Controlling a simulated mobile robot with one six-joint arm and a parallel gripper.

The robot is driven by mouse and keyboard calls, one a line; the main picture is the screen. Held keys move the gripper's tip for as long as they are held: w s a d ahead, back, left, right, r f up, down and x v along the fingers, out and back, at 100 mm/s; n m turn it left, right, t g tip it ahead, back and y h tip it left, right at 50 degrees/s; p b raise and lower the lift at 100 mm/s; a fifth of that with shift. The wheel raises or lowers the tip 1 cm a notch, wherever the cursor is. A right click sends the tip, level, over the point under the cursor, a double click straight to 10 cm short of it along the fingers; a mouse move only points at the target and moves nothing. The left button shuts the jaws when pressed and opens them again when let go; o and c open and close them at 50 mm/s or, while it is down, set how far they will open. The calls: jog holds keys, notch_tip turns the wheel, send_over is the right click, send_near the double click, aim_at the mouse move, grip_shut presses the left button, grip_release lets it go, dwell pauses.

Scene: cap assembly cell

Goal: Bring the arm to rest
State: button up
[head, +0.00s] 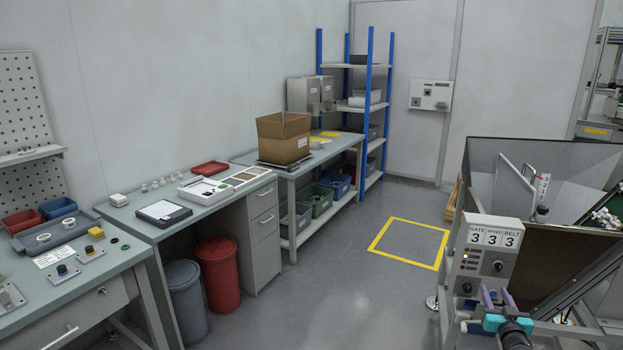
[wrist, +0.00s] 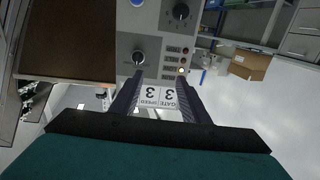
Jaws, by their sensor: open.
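My gripper (head: 497,297) is at the lower right of the head view, in front of a grey control panel (head: 480,262) marked GATE, SPEED and BELT, each with a 3. In the wrist view its two dark fingers (wrist: 157,92) are spread apart with nothing held between them. The same panel (wrist: 150,20) shows upside down there, with black knobs and a lit lamp. The fingers overlap the panel in the picture; I cannot tell how far they stand from it. The rest of my arm is mostly out of view.
A machine with a large dark hopper (head: 565,165) stands at the right. Benches line the left wall, with a cardboard box (head: 283,138) on the far one. Two bins, grey (head: 187,300) and red (head: 218,277), stand under the near bench. The floor around the yellow square (head: 375,262) is clear.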

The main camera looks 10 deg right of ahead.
jog(key=w+a+f+n+y, duration=0.15)
jog(key=w+a+f, duration=0.35)
jog(key=a, duration=0.6)
jog(key=w+a+f+y, duration=0.3)
jog(key=w+a+f, duration=0.15)
jog(key=a, duration=0.65)
jog(key=s+a+f+g, duration=0.2)
jog(key=a+f, duration=0.6)
jog(key=s+a+f+g, duration=0.2)
jog(key=a+f, duration=0.6)
jog(key=a, duration=0.1)
jog(key=s+a+f+g, duration=0.4)
jog(key=s+a+f, duration=0.1)
jog(key=s+f, duration=0.35)
jog(key=s+a+f+g, duration=0.45)
jog(key=s+f, duration=0.25)
jog(key=s, duration=0.3)
jog(key=s+a+n+g+y, duration=0.1)
jog(key=s+g, duration=0.3)
jog(key=s, duration=0.7)
jog(key=s+a+n+g+y, duration=0.1)
jog(key=s+a+g, duration=0.3)
jog(key=s, duration=0.7)
jog(key=shift+s+a+r+n+g, duration=0.3)
jog(key=shift+s+r+n+g, duration=0.1)
jog(key=shift+n+g, duration=0.2)
